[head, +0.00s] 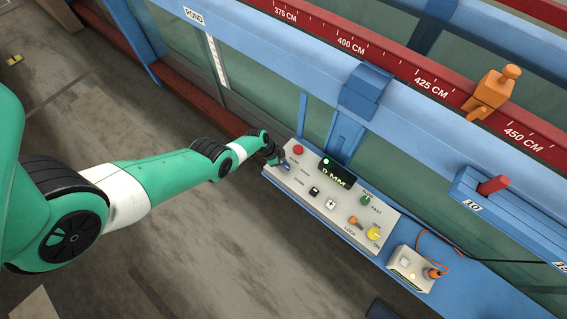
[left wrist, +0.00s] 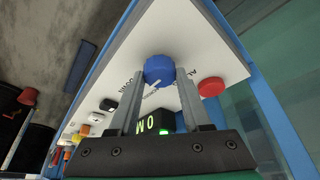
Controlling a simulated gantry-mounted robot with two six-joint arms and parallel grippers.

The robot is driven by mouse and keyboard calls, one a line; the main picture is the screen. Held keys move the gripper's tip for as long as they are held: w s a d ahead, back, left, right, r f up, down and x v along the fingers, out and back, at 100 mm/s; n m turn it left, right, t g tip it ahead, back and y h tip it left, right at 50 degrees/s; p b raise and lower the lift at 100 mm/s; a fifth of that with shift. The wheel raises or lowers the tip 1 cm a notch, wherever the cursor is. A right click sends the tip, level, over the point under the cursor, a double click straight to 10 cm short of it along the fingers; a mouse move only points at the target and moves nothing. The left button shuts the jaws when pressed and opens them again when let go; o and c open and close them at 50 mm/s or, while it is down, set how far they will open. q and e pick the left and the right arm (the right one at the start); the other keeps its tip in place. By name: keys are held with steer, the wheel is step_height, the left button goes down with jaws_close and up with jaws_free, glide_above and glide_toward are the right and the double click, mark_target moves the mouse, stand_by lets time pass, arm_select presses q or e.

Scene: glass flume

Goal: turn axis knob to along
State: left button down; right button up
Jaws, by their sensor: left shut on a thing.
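The control panel (head: 318,205) is a pale, sloping box on the blue rail. The axis knob (left wrist: 158,69) is blue and round with a white pointer line, which in the left wrist view points down and left, toward the display side. Lettering around it is partly hidden by my fingers; a word starting "AL" shows at its right. My left gripper (left wrist: 157,78) is shut on the knob, one finger on each side. In the head view my left gripper (head: 279,161) is at the panel's left end and partly covers the knob (head: 285,168).
A red button (head: 298,149) sits close to the knob. A display (head: 337,174) reads "0 MM". A green knob (head: 365,200), an orange lever (head: 355,221) and a yellow knob (head: 374,233) lie further right. A small box (head: 411,267) with an orange cable stands beyond the panel.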

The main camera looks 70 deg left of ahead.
arm_select(q)
steer(key=shift+n, duration=0.3)
steer(key=n+y+p, duration=0.1)
steer(key=n, duration=0.1)
steer(key=shift+d+n, duration=0.15)
steer(key=shift+n, duration=0.25)
steer(key=n+y+p, duration=0.1)
steer(key=n, duration=0.1)
steer(key=shift+n, duration=0.4)
steer(key=shift+d+n+y, duration=0.1)
steer(key=shift+n+y, duration=0.5)
steer(key=shift+n, duration=0.2)
steer(key=n, duration=0.2)
steer(key=shift+w+f+n+g+y+b, duration=0.1)
steer(key=shift+w+n+g+y+b, duration=0.05)
steer(key=shift+n+g+y+b, duration=0.2)
steer(key=n+g+y+b, duration=0.1)
steer(key=n, duration=0.2)
steer(key=shift+d+n+b, duration=0.1)
steer(key=shift+n+b, duration=0.25)
steer(key=shift+w+n+g+y+b, duration=0.1)
steer(key=shift+n+g+y+b, duration=0.35)
steer(key=shift+n, duration=1.25)
